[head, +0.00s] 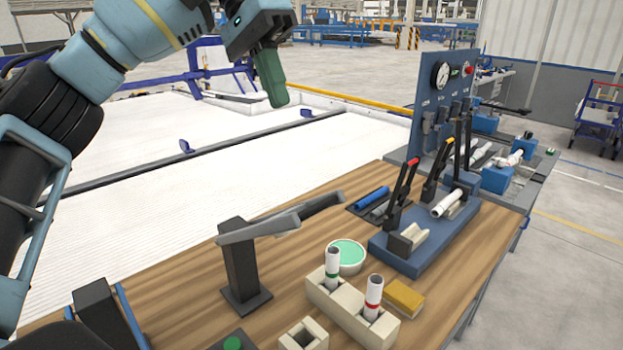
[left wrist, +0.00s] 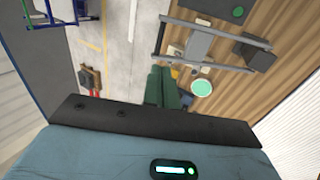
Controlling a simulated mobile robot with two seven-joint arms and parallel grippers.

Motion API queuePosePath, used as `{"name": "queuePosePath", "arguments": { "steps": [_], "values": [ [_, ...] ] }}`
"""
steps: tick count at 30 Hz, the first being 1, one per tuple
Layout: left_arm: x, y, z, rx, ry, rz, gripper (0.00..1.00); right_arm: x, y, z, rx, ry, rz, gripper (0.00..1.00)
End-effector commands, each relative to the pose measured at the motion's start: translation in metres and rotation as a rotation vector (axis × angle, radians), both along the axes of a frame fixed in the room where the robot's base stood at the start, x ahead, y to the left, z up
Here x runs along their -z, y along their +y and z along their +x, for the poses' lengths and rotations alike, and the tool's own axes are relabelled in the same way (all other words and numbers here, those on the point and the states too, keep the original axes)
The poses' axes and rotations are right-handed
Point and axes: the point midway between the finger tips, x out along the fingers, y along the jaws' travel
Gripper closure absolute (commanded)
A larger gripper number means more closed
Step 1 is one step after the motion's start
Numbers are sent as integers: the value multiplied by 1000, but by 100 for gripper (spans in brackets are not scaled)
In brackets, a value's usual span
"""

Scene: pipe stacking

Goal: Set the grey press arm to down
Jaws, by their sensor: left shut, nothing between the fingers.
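The grey press arm (head: 258,229) sits on top of a dark post (head: 241,262) on the wooden table, in the left-middle of the head view. It lies close to level, rising slightly toward the right. From above, in the left wrist view, its long bars (left wrist: 222,31) cross the upper right. My left gripper (head: 276,90) has green fingers. It is shut and empty, raised well above the table and apart from the press arm. Its fingers also show in the left wrist view (left wrist: 160,85). My right gripper is not in view.
Cream blocks (head: 323,297) holding upright pipes, a green-topped round dish (head: 346,254) and a yellow block (head: 404,297) stand right of the press. A blue base (head: 405,259) with tall black levers and a gauge panel (head: 437,85) stand farther back. The air around my left gripper is clear.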

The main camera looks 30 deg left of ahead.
Motion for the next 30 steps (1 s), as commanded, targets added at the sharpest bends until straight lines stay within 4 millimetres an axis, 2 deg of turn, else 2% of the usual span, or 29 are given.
{"name": "queuePosePath", "arguments": {
  "steps": [5,11,24,30],
  "values": [
    [-3,2,-1,1,7,12,100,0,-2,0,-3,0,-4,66],
    [5,0,0,4,11,10,100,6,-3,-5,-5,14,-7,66],
    [49,-19,-6,3,12,10,100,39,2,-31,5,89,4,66],
    [68,-31,-13,1,5,12,100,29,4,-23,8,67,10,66]
  ]
}}
